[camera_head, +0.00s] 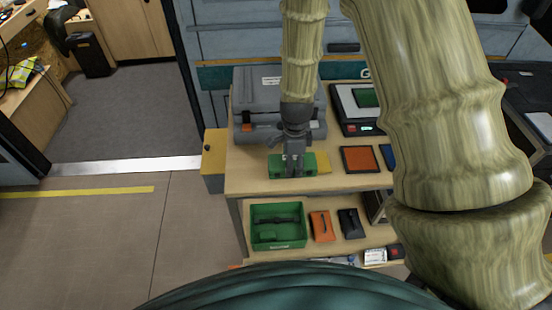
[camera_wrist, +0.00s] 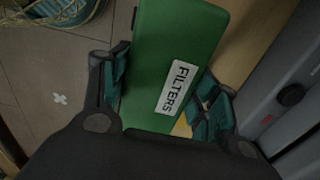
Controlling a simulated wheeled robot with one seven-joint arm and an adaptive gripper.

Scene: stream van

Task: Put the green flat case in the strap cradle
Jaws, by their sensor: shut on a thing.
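The green flat case (camera_wrist: 180,40) with a white FILTERS label is between the fingers of my gripper (camera_wrist: 163,95) in the wrist view. In the head view the green case (camera_head: 308,165) is at the front left of the wooden worktop (camera_head: 245,182). My gripper (camera_head: 293,168) is shut on it from above and hides its middle. Whether the case touches the worktop is hard to tell. A yellow flat thing (camera_head: 322,162) shows just to its right, partly hidden. I cannot pick out the strap cradle with certainty in either view.
A grey toolbox (camera_head: 250,100) stands behind my gripper. A scale (camera_head: 345,112) carries another green item (camera_head: 366,97). An orange panel (camera_head: 360,159) and a blue item (camera_head: 388,155) lie to the right. The lower shelf holds a green bin (camera_head: 278,244), an orange case (camera_head: 321,226) and a black case (camera_head: 352,223).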

